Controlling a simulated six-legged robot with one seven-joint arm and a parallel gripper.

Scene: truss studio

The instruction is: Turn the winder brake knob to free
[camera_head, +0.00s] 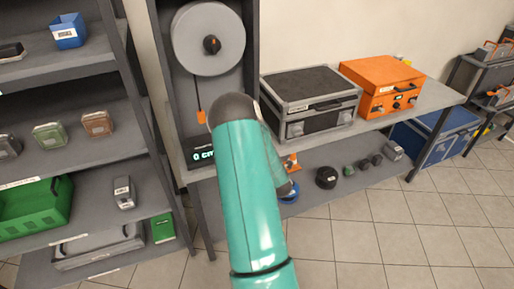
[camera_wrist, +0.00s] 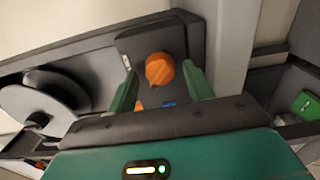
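The winder (camera_head: 207,40) stands upright in a grey frame at the back, with a large grey disc and dark hub; the disc (camera_wrist: 40,105) also shows at left in the wrist view. An orange knob (camera_wrist: 159,69), apparently the brake knob, sits on a dark panel (camera_wrist: 128,45) in the wrist view. My gripper (camera_wrist: 160,78) is open, with one green finger on each side of the knob in the picture. I cannot tell whether the fingers reach around it or stop short; no contact is visible. In the head view my arm hides the gripper and knob.
A lit display (camera_head: 203,155) sits below the winder. To its right, a bench carries a grey case (camera_head: 310,118) and an orange case (camera_head: 381,85). A shelf rack (camera_head: 75,55) stands at left with boxes and a green crate (camera_head: 38,212). The tiled floor at right is clear.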

